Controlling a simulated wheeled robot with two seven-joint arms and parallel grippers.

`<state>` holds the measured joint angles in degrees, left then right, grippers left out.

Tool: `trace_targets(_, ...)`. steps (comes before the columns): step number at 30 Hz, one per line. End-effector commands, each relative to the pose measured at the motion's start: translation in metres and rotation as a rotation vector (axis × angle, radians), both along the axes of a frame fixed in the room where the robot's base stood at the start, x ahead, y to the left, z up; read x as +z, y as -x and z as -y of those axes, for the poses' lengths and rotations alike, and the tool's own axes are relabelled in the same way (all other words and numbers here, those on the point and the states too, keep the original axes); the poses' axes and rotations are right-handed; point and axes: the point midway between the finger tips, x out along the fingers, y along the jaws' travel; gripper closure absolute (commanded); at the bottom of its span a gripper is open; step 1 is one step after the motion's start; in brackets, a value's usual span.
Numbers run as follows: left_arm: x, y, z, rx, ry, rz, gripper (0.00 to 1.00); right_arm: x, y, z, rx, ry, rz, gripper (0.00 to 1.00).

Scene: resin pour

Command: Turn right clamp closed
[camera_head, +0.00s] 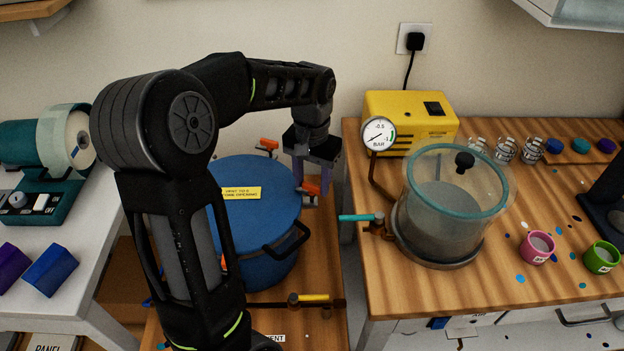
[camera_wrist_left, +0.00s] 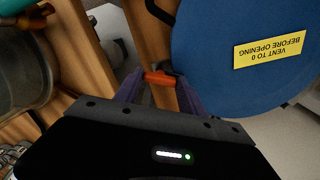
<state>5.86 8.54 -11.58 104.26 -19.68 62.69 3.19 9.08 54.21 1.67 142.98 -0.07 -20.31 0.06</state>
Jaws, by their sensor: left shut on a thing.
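The blue pressure pot (camera_head: 262,200) stands on the wooden surface, with a blue lid and a yellow "vent to 0 before opening" label (camera_head: 241,193). The right clamp (camera_head: 313,188), with an orange handle, sits at the right edge of the lid. My left gripper (camera_head: 309,180) comes down over it and is shut on it. In the left wrist view, the orange handle (camera_wrist_left: 158,77) lies between the purple fingers (camera_wrist_left: 155,86) beside the lid. Another orange clamp (camera_head: 268,145) is at the back of the lid. My left arm hides the lid's left side. My right gripper is not in view.
A black pot handle (camera_head: 290,243) sticks out at front right of the pot. A yellow-handled valve (camera_head: 312,297) is in front. To the right stand a clear chamber (camera_head: 445,215), a yellow pump (camera_head: 410,118) with gauge, and small cups (camera_head: 537,247).

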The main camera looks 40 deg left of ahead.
Motion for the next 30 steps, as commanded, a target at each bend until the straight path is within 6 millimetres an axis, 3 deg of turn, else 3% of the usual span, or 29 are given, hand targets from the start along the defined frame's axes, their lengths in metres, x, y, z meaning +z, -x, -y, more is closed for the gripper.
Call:
trace_targets(15, 0.0008, -0.0004, -0.0004, 0.414, -0.001, 0.002, 0.93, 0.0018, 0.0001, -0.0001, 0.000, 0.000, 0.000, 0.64)
trace_targets(30, 0.0007, -0.0005, -0.0006, 0.508, -0.001, 0.003, 0.93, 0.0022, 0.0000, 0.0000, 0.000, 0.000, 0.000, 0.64)
